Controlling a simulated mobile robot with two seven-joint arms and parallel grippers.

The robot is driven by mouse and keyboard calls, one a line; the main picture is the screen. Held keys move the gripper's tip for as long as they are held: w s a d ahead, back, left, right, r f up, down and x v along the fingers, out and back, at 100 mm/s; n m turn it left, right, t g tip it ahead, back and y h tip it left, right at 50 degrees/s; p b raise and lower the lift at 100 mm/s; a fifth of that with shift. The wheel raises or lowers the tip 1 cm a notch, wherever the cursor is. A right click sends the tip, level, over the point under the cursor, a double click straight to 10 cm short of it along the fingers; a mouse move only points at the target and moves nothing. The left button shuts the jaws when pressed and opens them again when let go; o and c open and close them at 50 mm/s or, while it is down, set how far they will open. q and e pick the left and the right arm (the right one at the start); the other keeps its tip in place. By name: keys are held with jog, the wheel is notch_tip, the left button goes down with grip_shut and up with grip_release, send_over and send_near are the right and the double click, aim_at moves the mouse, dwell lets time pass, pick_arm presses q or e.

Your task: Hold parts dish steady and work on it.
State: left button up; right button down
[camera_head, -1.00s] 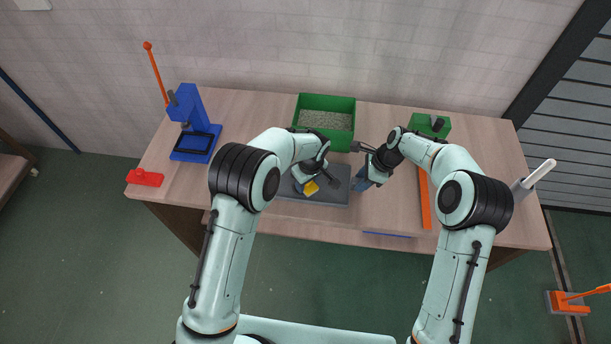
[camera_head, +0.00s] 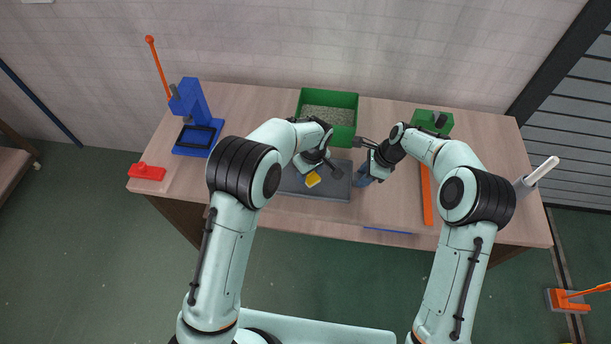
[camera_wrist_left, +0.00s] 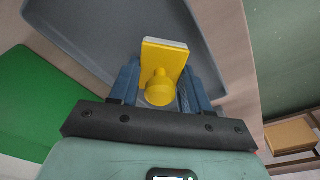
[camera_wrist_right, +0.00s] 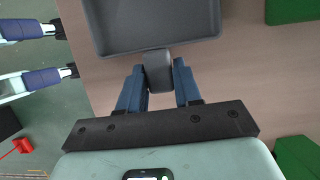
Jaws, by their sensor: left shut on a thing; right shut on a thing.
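The parts dish is a shallow dark grey tray (camera_head: 325,191) on the table in front of me; it also shows in the left wrist view (camera_wrist_left: 85,18) and the right wrist view (camera_wrist_right: 150,28). My right gripper (camera_head: 365,173) is shut on the dish's short grey handle (camera_wrist_right: 158,70) at its right side. My left gripper (camera_head: 318,168) is over the dish, shut on the round knob of a yellow tool (camera_wrist_left: 163,68) with a flat rectangular head and a pale edge. The tool also shows in the head view (camera_head: 313,180). Contact between its head and the dish floor is unclear.
A green bin (camera_head: 329,97) of grey granules stands behind the dish. A blue press (camera_head: 194,102) with an orange lever and a red block (camera_head: 147,172) are at left. A green fixture (camera_head: 432,122), an orange strip (camera_head: 427,195) and a white-topped cylinder (camera_head: 541,170) are at right.

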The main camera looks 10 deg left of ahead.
pick_arm(q)
jog(key=shift+s+r, duration=0.1)
jog(key=shift+r, duration=2.7)
pick_arm(e)
jog(key=c, duration=0.7)
grip_release()
jog(key=shift+r, duration=0.1)
jog(key=v, duration=1.1)
jog(key=shift+d+r, duration=0.15)
jog(key=shift+r, duration=0.25)
